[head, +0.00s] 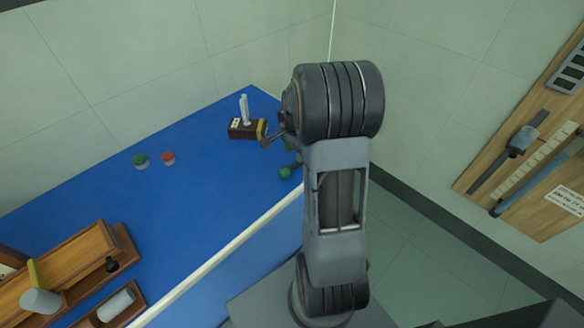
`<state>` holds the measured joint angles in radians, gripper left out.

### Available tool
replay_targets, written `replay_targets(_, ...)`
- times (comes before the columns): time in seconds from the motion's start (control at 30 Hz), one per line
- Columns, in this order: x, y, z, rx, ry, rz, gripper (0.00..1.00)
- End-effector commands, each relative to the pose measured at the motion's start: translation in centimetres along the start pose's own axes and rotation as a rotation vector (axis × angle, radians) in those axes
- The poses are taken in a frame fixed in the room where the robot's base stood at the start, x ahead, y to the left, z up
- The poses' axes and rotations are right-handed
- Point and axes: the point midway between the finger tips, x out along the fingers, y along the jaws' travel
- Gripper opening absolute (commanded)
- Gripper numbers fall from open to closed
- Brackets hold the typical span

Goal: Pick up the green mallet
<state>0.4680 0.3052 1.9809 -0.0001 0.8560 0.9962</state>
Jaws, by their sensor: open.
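A small green object (286,172), which looks like part of the green mallet, lies on the blue bench top just left of my arm. A thin dark green part runs up and right from it. My arm hides the rest, so its full shape cannot be told. My gripper (268,138) is above and slightly left of it in the picture, close to the right end of a dark box. The gripper is open and partly hidden by my wrist. I see nothing held in it.
The dark box (246,129) with a yellow end bears a white upright piece (244,110). A green cap (140,161) and a red cap (168,158) lie left on the blue bench (200,195). Wooden racks (75,262) fill the lower left. The bench middle is clear.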

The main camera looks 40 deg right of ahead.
Motion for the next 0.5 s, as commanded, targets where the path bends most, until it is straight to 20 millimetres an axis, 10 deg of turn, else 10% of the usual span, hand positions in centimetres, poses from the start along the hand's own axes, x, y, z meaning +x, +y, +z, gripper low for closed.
replay_targets(0.5,4.9,-0.1,-0.1,-0.002,-0.001,0.002,0.46)
